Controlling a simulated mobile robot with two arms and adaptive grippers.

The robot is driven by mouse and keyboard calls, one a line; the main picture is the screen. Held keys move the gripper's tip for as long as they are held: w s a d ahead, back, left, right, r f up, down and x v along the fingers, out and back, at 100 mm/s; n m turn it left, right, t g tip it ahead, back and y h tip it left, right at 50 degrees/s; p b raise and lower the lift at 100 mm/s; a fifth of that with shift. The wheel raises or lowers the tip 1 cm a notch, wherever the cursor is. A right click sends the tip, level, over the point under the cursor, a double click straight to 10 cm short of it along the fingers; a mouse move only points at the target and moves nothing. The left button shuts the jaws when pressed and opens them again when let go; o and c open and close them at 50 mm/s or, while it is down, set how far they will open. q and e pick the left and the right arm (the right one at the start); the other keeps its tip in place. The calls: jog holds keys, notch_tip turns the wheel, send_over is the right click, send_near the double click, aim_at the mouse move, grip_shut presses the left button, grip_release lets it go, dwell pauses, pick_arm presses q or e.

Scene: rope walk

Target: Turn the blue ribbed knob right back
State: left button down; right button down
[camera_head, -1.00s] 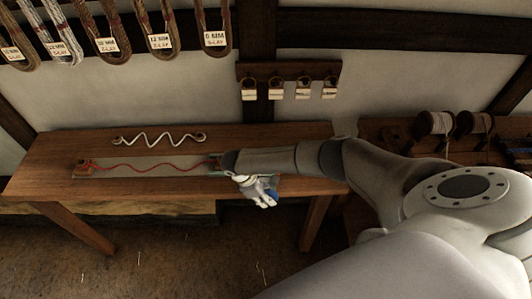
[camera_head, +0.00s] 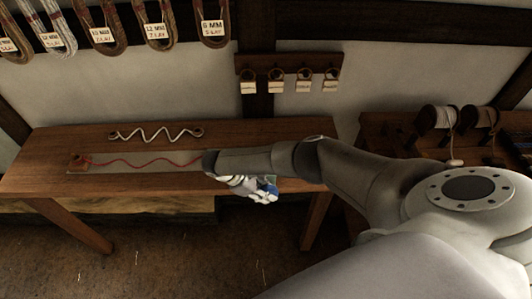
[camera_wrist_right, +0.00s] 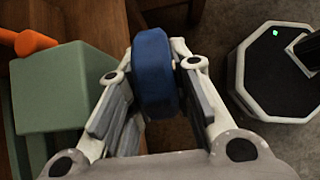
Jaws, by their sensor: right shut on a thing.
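The blue ribbed knob (camera_wrist_right: 153,72) stands between the two fingers of my right gripper (camera_wrist_right: 154,85) in the right wrist view. The fingers are shut on it, one on each side. In the head view the right gripper (camera_head: 259,193) is at the front edge of the wooden table, and a bit of the blue knob (camera_head: 268,189) shows at its fingers. A pale green housing (camera_wrist_right: 65,88) is beside the knob on the left of the wrist view. My forearm hides most of that housing in the head view. My left gripper is not in view.
An orange handle (camera_wrist_right: 32,42) projects beside the green housing. A red wavy strand (camera_head: 145,162) runs along the wooden table (camera_head: 45,150) from a block (camera_head: 80,161). A white zigzag cord (camera_head: 155,134) lies behind it. Spools (camera_head: 437,120) stand at the right.

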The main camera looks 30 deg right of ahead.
jog(key=c, duration=1.6)
grip_release()
jog(key=shift+f, duration=0.1)
jog(key=shift+o, duration=0.2)
jog(key=shift+w+a+r, duration=0.15)
jog(key=shift+r, duration=0.05)
jog(key=v, duration=1.1)
jog(key=shift+r, duration=0.15)
jog(key=shift+a, duration=0.1)
